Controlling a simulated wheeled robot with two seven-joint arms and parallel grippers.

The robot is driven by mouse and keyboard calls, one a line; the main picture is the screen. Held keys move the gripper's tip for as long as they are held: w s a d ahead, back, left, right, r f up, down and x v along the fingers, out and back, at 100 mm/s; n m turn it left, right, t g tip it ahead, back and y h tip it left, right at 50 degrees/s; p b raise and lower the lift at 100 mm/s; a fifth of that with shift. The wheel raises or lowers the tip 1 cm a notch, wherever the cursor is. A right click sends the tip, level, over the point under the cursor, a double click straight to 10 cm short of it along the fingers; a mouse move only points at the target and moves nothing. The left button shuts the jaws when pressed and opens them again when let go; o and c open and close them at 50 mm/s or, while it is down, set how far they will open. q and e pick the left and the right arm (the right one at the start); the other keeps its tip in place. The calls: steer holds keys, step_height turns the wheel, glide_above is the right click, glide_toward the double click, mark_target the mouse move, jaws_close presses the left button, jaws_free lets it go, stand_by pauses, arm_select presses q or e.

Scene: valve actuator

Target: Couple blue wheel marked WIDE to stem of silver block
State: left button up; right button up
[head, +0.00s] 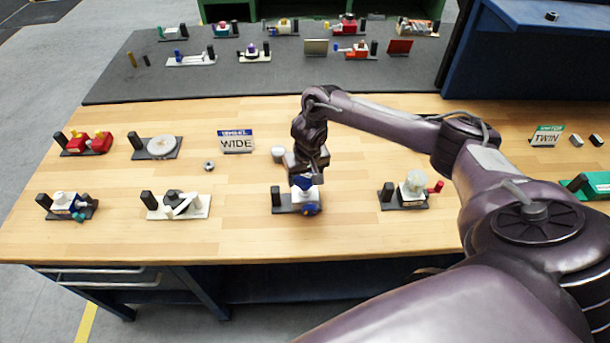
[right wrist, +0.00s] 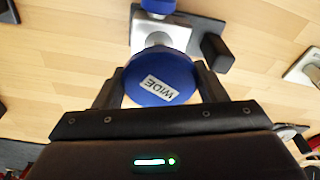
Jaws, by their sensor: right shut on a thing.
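The blue wheel marked WIDE (right wrist: 160,80) is between the two fingers of my right gripper (right wrist: 160,92), its label facing the wrist camera. In the head view my right gripper (head: 304,178) points down over the silver block (head: 305,197), with the blue wheel (head: 303,184) just above the block. In the right wrist view the silver block (right wrist: 166,33) shows beyond the wheel, partly covered by it. My left gripper is not in view.
The block's dark base carries a black post (right wrist: 216,52), and a blue part (head: 312,210) sits on the block's front. A white-topped fixture (head: 411,188) stands to the right. A WIDE sign (head: 236,145) and a white cylinder (head: 278,154) are behind.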

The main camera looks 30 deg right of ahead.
steer(key=shift+f, duration=0.5)
stand_by(0.3)
steer(key=shift+r, duration=0.1)
steer(key=shift+r, duration=0.35)
steer(key=shift+d, duration=0.1)
stand_by(1.1)
steer(key=shift+f+b, duration=0.3)
steer(key=shift+f, duration=0.25)
steer(key=shift+r+p, duration=0.3)
steer(key=shift+r, duration=0.25)
stand_by(0.4)
